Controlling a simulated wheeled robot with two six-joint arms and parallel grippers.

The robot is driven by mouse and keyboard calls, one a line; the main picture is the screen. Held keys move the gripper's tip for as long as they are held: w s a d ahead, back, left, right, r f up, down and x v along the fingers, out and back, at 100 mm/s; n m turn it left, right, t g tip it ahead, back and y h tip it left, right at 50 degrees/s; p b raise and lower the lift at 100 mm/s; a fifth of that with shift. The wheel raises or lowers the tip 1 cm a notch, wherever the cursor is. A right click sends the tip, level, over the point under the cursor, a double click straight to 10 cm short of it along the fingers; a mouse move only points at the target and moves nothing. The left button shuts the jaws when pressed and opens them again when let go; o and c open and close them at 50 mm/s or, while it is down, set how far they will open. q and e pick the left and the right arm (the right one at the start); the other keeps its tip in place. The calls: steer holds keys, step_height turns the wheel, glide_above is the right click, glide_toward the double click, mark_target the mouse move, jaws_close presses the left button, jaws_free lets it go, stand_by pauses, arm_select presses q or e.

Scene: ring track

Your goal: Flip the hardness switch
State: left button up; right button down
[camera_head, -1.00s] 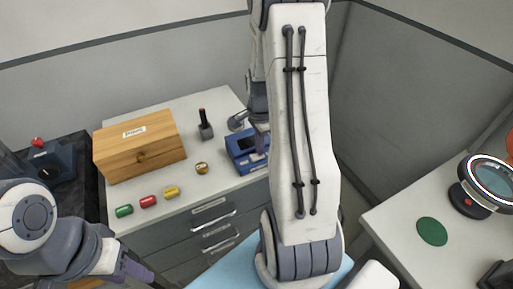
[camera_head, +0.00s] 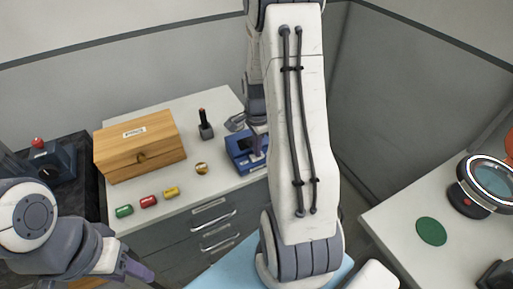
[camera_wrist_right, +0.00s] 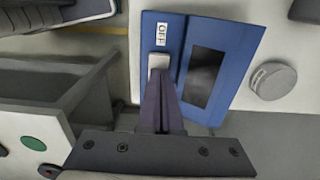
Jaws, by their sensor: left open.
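The blue device (camera_head: 241,157) stands on the grey cabinet top. In the right wrist view its blue panel (camera_wrist_right: 229,40) has a dark rectangular window and an "OFF" label above a pale grey switch lever (camera_wrist_right: 158,61). My right gripper (camera_head: 260,140) reaches down to this device. In the wrist view its purple fingers (camera_wrist_right: 161,82) lie together, with their tips at the lower end of the lever and partly over the panel. Whether they touch the lever cannot be told. My left gripper (camera_head: 143,272) is open and empty in front of the cabinet, at lower left.
A wooden box (camera_head: 140,148), a dark stamp-like tool (camera_head: 205,126), a gold ring (camera_head: 201,168) and green (camera_head: 124,211), red (camera_head: 148,201) and yellow (camera_head: 172,192) cylinders share the cabinet top. A magnifier lamp (camera_head: 487,185) and green disc (camera_head: 431,231) are on the right table.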

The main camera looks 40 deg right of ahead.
mark_target(254, 156)
steer(key=shift+a, duration=0.4)
steer(key=shift+r+p, duration=0.65)
step_height(254, 156, up, 4)
steer(key=p, duration=0.3)
steer(key=shift+w+a, duration=0.15)
step_height(254, 156, up, 9)
steer(key=b, duration=0.1)
steer(key=shift+a+f, duration=0.15)
steer(key=shift+a, duration=0.25)
